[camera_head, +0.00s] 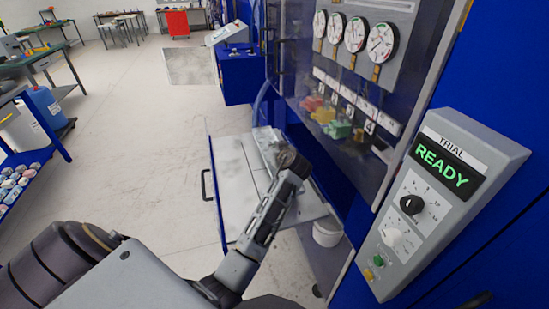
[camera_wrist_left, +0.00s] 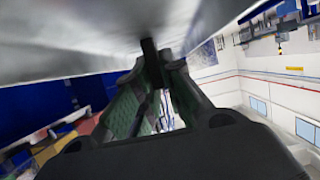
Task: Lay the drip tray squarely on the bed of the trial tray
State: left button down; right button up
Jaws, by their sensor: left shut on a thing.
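The trial tray (camera_head: 231,185) is drawn out of the blue cabinet in the head view, with a grey metal bed and a handled blue front. My left gripper (camera_head: 272,148) is over its far part, largely hidden by its own wrist. In the left wrist view the fingers of my left gripper (camera_wrist_left: 150,58) are shut at a dark piece along a broad grey metal surface, which looks like the underside of the drip tray (camera_wrist_left: 75,62). In the head view I cannot clearly separate the drip tray from the trial tray's bed. My right gripper is not in view.
The cabinet's gauge panel (camera_head: 345,50) and coloured valves (camera_head: 323,115) stand close to the right of my left arm. A control box (camera_head: 440,190) reading READY is at the right. A white bucket (camera_head: 327,233) is below the trial tray.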

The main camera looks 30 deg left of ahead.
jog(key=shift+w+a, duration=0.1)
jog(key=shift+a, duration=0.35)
pick_arm(q)
jog(key=shift+f, duration=0.15)
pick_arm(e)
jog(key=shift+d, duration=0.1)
